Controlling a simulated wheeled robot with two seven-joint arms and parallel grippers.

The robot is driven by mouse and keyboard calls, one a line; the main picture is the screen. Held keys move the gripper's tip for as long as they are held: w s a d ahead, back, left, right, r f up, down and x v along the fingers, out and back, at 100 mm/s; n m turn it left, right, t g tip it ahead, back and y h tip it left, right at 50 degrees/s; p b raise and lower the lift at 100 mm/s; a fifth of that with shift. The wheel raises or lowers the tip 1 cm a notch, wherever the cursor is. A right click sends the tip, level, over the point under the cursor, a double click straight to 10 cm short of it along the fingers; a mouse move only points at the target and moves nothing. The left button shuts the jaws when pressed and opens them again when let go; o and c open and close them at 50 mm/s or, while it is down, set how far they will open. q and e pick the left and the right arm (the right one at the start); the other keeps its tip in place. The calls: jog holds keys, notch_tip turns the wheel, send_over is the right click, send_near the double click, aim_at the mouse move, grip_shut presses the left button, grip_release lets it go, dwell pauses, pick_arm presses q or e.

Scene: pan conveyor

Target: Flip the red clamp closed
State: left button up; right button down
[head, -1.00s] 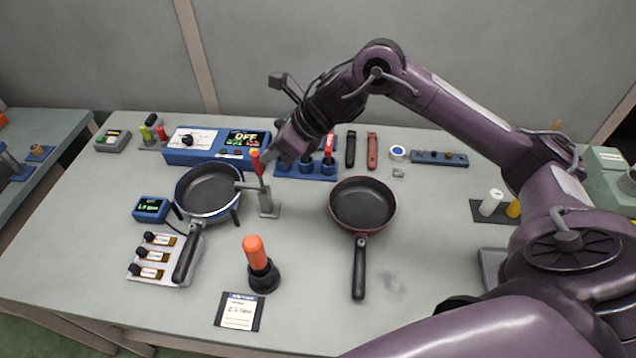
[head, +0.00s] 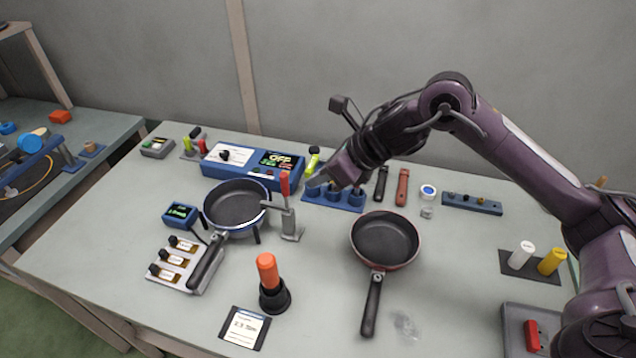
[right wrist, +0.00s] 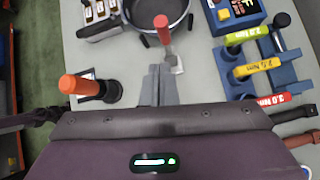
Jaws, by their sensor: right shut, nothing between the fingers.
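The red clamp (head: 285,186) has a grey base and post, and its red handle stands upright beside the blue-rimmed pan (head: 236,204). Its grey arm reaches toward the pan's rim; I cannot tell whether it touches. The red handle also shows in the right wrist view (right wrist: 161,24), beyond my fingertips. My right gripper (head: 318,180) is just right of the handle, apart from it. In the right wrist view its fingers (right wrist: 158,72) are together and empty. My left gripper is not in view.
A blue driver rack (head: 318,194) stands close behind the clamp, below my right arm. A blue control box (head: 262,178) reading OFF is at the back. An orange-handled tool (head: 268,275) stands in front, and a red-rimmed pan (head: 412,256) lies right. The table between the pans is mostly clear.

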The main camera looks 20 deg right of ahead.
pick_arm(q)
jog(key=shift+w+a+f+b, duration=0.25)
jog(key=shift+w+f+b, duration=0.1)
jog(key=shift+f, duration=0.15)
pick_arm(e)
notch_tip(320, 180, up, 8)
jog(key=d, duration=0.1)
jog(key=shift+s, duration=0.4)
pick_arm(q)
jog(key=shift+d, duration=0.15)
pick_arm(e)
jog(key=shift+s+d, duration=0.1)
